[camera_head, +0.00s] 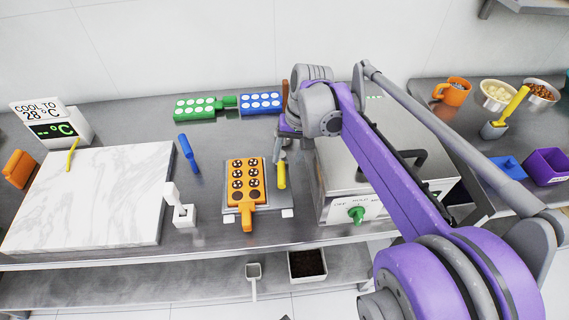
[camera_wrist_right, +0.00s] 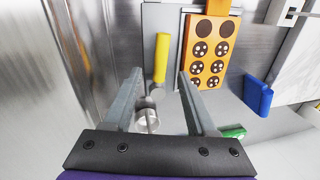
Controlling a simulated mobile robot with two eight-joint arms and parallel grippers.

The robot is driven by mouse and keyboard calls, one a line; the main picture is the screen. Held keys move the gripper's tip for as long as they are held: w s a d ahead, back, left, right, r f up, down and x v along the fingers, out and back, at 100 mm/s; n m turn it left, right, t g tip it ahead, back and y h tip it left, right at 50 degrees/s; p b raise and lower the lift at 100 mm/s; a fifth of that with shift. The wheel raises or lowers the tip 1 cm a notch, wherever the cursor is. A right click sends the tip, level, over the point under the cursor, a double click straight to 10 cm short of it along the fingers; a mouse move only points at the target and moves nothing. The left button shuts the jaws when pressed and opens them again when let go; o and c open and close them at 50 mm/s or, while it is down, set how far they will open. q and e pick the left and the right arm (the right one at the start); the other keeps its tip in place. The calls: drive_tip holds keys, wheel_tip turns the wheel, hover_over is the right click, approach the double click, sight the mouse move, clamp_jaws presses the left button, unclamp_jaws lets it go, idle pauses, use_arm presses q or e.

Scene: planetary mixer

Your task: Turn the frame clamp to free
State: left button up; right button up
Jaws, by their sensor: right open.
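The frame clamp, as I read it, has a yellow handle (camera_head: 281,175) that stands at the right edge of the grey plate under the orange frame (camera_head: 243,184). In the right wrist view the yellow handle (camera_wrist_right: 161,58) runs up from a metal pivot (camera_wrist_right: 147,119). The orange frame (camera_wrist_right: 208,48) lies beside it, with several round, partly filled holes. My right gripper (camera_head: 281,148) is just behind the handle in the head view. In the wrist view its fingers (camera_wrist_right: 159,75) are open, one on each side of the handle, with nothing gripped. My left gripper is out of view.
A steel machine (camera_head: 375,205) with a green knob (camera_head: 356,214) stands right of the clamp, under my right arm. A white switch block (camera_head: 182,214), blue tool (camera_head: 188,153) and marble slab (camera_head: 95,195) are left. Green (camera_head: 198,107) and blue (camera_head: 261,102) frames lie behind.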

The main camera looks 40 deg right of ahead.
drive_tip(key=r, duration=0.5)
drive_tip(key=shift+s+d+r, duration=0.1)
drive_tip(key=shift+s+d, duration=0.2)
drive_tip(key=shift+d, duration=0.1)
